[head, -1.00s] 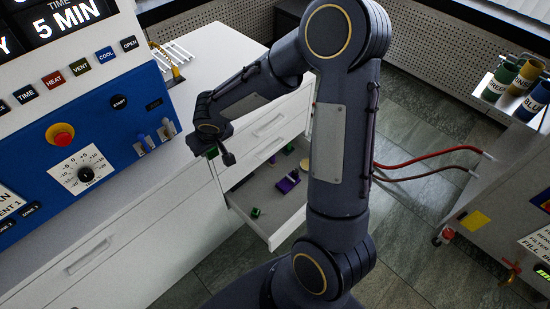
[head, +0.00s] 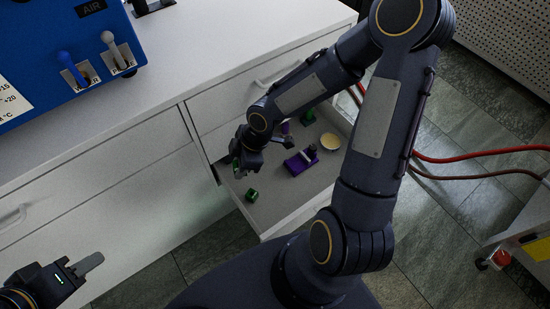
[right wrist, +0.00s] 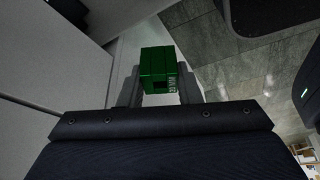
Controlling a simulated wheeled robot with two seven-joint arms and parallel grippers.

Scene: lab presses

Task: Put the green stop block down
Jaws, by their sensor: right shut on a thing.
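The green stop block (right wrist: 158,68), with a white "12 MM" marking, sits between the two fingers of my right gripper (right wrist: 158,88) in the right wrist view. The gripper is shut on it. In the head view my right gripper (head: 240,168) is at the left side of the open drawer (head: 275,222), and a bit of the block (head: 236,162) shows beside it. I cannot tell whether the block touches the drawer floor. My left gripper (head: 88,264) is at the lower left, empty, in front of the cabinet; its opening is unclear.
The drawer also holds another green block (head: 252,195), a purple block (head: 298,162), a cream disc (head: 330,141) and a green piece (head: 308,116) at the back. The white counter (head: 215,50) is above. Red hoses (head: 460,154) run to the right.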

